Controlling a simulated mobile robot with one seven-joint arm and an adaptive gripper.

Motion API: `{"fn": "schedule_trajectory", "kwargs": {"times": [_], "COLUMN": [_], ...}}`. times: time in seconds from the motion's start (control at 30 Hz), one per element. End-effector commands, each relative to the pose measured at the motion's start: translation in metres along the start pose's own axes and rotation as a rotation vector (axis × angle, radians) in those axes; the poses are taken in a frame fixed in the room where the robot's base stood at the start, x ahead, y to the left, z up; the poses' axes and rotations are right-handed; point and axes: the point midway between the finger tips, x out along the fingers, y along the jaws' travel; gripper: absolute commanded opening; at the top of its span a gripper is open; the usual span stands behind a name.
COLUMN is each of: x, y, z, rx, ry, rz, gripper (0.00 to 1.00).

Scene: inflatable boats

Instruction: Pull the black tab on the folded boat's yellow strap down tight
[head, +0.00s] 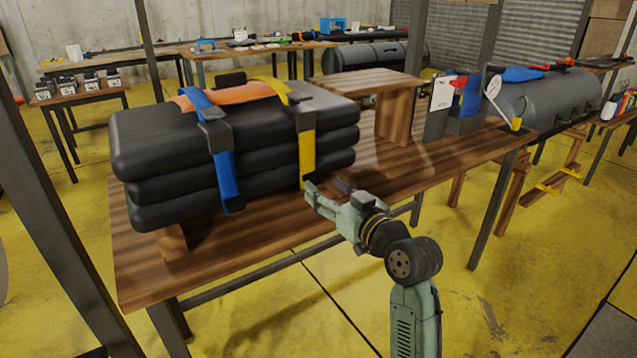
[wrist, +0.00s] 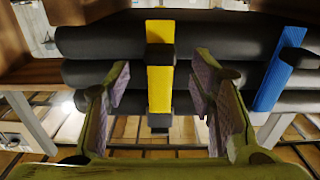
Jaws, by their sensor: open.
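The folded boat is a stack of thick black layers (head: 150,160) on the wooden table. Its yellow strap (head: 307,155) runs over the top and down the near side, with a dark buckle (head: 300,97) at the upper edge. My gripper (head: 326,192) is open and empty, low in front of the strap's lower end. In the wrist view the yellow strap (wrist: 160,88) shows between my spread fingers (wrist: 161,80), apart from both. Two dark pieces show along it there, one above (wrist: 160,52) and one below (wrist: 159,122); I cannot tell which is the tab.
A blue strap (head: 227,175) hangs left of the yellow one. An orange piece (head: 230,93) lies on the boat. The wooden table's (head: 270,235) front edge lies below my gripper. A wooden stand (head: 390,115) and a clipboard (head: 442,92) are to the right.

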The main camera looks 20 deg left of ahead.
Motion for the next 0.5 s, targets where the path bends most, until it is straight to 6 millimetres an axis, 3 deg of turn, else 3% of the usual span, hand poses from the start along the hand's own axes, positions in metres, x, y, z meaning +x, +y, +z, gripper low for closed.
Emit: {"fn": "schedule_trajectory", "kwargs": {"times": [0.2, 0.5], "x": [-0.047, -0.076], "y": [0.001, 0.0], "z": [0.0, 0.0], "rx": [0.001, 0.001], "ry": [0.001, -0.001], "rz": [0.003, 0.0], "gripper": [0.5, 0.5]}}
